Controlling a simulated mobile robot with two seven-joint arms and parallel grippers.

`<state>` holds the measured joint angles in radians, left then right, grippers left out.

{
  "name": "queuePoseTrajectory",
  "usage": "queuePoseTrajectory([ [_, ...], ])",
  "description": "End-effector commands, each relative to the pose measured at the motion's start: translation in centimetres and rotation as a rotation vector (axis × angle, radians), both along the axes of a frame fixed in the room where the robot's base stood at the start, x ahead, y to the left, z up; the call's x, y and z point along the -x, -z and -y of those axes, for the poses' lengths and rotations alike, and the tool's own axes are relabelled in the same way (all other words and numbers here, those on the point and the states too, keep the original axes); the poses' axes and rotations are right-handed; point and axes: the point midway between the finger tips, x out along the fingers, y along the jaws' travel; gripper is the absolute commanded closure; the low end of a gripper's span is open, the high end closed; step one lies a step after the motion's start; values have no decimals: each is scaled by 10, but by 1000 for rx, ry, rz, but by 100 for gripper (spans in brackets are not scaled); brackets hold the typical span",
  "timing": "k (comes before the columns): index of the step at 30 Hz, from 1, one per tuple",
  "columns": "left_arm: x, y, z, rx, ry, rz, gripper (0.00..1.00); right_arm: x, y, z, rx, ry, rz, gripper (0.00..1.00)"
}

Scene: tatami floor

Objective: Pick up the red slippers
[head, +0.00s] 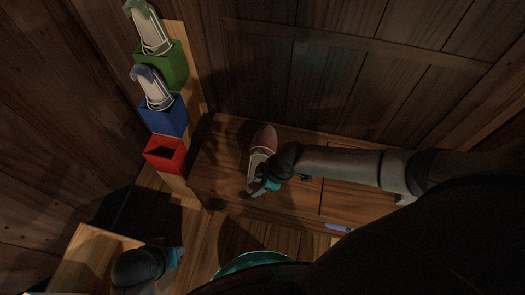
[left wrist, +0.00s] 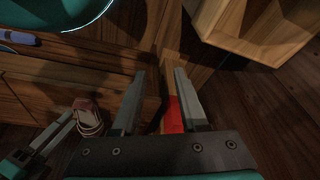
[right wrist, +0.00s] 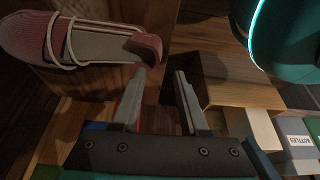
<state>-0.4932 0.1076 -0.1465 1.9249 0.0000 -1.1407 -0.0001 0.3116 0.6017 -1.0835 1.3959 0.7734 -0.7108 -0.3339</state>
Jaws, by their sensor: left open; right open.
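The red slippers (head: 263,140), dull pinkish red with white straps, lie on the wooden bench top in the head view. In the right wrist view they (right wrist: 85,42) are at upper left. One heel end reaches near my left-hand fingertip; I cannot tell whether they touch. My right gripper (head: 262,187) is open, by the slippers' near end, with nothing between its fingers (right wrist: 160,75). The slippers also show, small, in the left wrist view (left wrist: 90,120). My left gripper (head: 178,254) is open and empty, low and left of the bench; its fingers show in its wrist view (left wrist: 160,75).
An empty red box (head: 165,156), a blue box (head: 165,117) and a green box (head: 170,65) stand in a row on a wooden rack at left. Slippers stand in the blue and green ones. A teal round object (head: 245,262) is near my body. Wooden walls close the back.

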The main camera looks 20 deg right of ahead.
Motion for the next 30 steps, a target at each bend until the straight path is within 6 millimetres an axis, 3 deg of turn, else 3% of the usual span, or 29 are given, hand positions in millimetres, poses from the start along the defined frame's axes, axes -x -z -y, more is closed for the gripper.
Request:
queuePoseTrajectory([
  [18, -13, -63, 2, 13, -3, 95, 57, -8, 42, -10, 0, 0, 0, 56],
  [30, -13, -72, 2, 14, -3, 104, 57, -9, 45, -12, 0, 0, 0, 56],
])
